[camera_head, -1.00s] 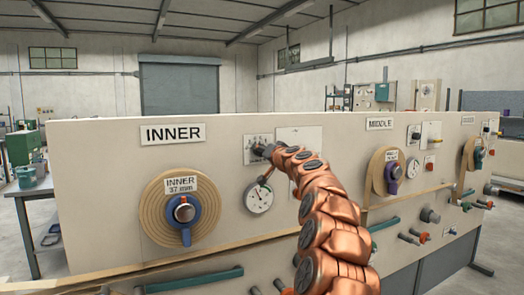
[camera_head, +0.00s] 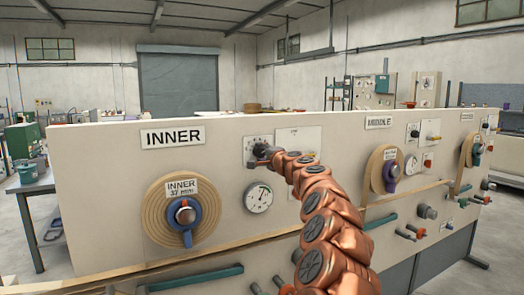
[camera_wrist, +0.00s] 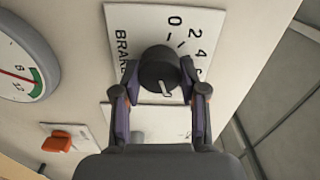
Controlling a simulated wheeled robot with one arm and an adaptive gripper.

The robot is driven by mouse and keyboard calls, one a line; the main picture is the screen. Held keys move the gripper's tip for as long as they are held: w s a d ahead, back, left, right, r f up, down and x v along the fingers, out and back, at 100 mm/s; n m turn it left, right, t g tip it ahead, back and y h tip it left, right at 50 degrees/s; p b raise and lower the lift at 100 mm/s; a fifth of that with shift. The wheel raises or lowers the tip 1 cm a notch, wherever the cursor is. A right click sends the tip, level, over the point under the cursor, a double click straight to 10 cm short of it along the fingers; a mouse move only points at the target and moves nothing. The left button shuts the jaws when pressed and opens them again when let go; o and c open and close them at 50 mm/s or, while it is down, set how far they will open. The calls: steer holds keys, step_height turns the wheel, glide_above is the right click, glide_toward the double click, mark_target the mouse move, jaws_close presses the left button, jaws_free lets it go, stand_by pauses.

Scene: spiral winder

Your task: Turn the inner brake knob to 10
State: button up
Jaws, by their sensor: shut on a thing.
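The inner brake knob (camera_wrist: 158,72) is a dark round knob on a white scale plate (camera_wrist: 125,22) marked BRAKE. In the wrist view its pale pointer line faces down, away from the 0. The numbers 0, 2, 4 and part of 6 show; the higher numbers are hidden by my gripper. My gripper (camera_wrist: 160,75) is shut on the knob, one finger on each side. In the head view the knob's scale plate (camera_head: 252,141) is right of the INNER sign, and my gripper (camera_head: 266,152) covers much of the knob.
A round gauge (camera_head: 259,197) sits just below the knob; it also shows in the wrist view (camera_wrist: 20,65). An orange switch (camera_wrist: 57,141) is close by. The inner tape reel (camera_head: 157,226) is to the left, and the middle reel (camera_head: 374,170) to the right.

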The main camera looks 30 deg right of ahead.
steer(key=shift+d+m, duration=0.1)
steer(key=shift+m, duration=0.5)
steer(key=o, duration=1.1)
steer(key=shift+o, duration=0.2)
steer(key=shift+s, duration=0.1)
steer(key=s+a, duration=0.1)
steer(key=s, duration=1)
steer(key=shift+s, duration=0.4)
steer(key=shift+a, duration=0.15)
